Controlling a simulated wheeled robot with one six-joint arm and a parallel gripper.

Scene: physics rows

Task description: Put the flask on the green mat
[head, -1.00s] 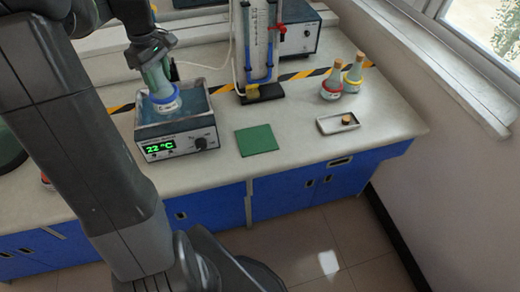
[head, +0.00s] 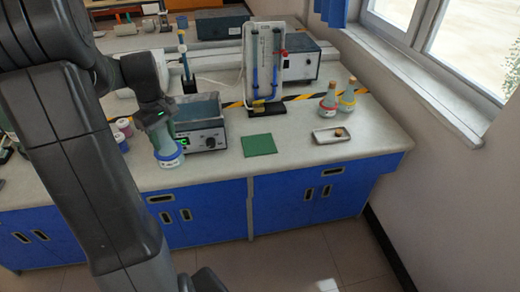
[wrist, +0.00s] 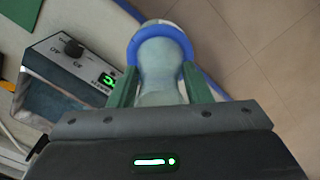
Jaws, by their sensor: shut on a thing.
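The flask (head: 167,150) has a blue ring around its lower part and hangs in my gripper (head: 155,118), in front of the water bath. In the wrist view my gripper (wrist: 162,95) has its green fingers on either side of the flask's neck, shut on it, and the blue-ringed flask (wrist: 160,55) points away from the camera. The green mat (head: 259,145) lies flat on the bench to the right of the bath, with nothing on it. A green corner at the wrist view's upper left may be the mat.
The water bath (head: 205,134) stands just behind the flask. A rack with blue tubing (head: 265,70) stands behind the mat. Two stoppered flasks, one red-ringed (head: 328,103) and one yellow-ringed (head: 347,97), and a small tray (head: 325,138) are to the right.

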